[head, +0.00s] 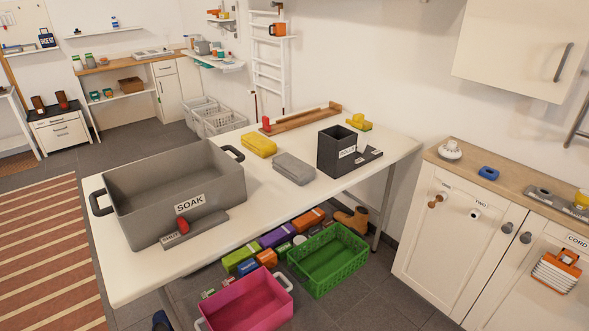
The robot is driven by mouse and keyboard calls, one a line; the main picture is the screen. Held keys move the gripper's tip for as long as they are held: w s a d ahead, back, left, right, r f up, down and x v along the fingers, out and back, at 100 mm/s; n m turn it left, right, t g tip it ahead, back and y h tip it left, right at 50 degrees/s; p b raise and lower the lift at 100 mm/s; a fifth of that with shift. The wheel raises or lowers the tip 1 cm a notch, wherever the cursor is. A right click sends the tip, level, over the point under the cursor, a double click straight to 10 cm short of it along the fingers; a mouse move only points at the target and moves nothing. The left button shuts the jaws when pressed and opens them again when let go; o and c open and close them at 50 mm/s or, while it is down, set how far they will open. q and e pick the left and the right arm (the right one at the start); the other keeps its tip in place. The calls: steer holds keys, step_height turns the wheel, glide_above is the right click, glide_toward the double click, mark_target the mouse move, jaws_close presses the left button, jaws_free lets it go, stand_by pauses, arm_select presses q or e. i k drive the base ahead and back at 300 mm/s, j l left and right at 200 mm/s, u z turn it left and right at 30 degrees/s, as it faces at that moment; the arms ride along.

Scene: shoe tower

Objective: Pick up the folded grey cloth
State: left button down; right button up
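The folded grey cloth (293,168) lies flat on the white table (262,200), as a neat rounded block. It sits between the large grey bin labelled SOAK (135,205) on its left and a dark open box (328,154) on its right. A folded yellow cloth (259,144) lies just behind it, to the left. The top of the grey cloth is clear and nothing rests on it. Neither of my grippers shows in the head view.
A wooden tray (300,119) and a small yellow object (359,122) are at the table's back. A red item (183,225) sits in a grey holder before the SOAK bin. Green (330,258) and pink (248,300) crates stand below. The table front near the cloth is bare.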

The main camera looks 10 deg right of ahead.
mark_target(296, 171)
steer(key=i+j+u, duration=0.2)
steer(key=i, duration=0.35)
steer(key=i+u, duration=0.2)
steer(key=i, duration=0.35)
